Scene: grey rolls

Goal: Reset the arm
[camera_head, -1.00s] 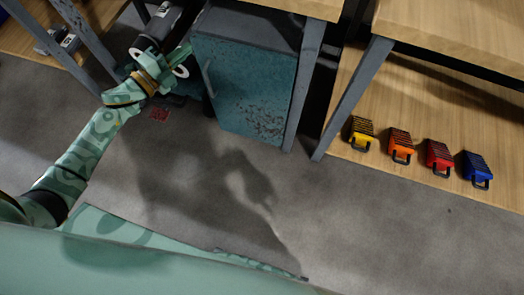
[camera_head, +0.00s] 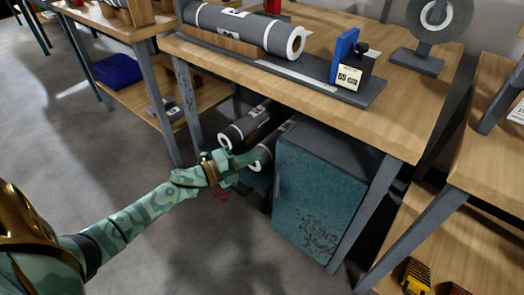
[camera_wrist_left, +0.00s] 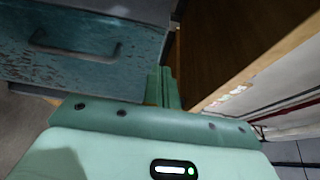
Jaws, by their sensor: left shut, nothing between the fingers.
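My left arm reaches in from the left in the head view. My left gripper (camera_head: 246,159) is shut and empty, left of the teal cabinet (camera_head: 318,195) under the workbench. Its fingers overlap the near end of a grey roll (camera_head: 279,134) in the picture; I cannot tell whether they touch. Another grey roll (camera_head: 252,119) lies just left of it. In the left wrist view, the closed fingers (camera_wrist_left: 162,86) point ahead, with the scuffed cabinet front (camera_wrist_left: 85,50) and its handle at upper left. My right gripper is not in view.
The wooden workbench (camera_head: 400,125) above holds a large grey roll (camera_head: 238,27), a blue block (camera_head: 344,55) and a black bottle (camera_head: 353,68). A metal leg (camera_head: 368,205) stands right of the cabinet. Grey floor (camera_head: 150,245) is open at lower left.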

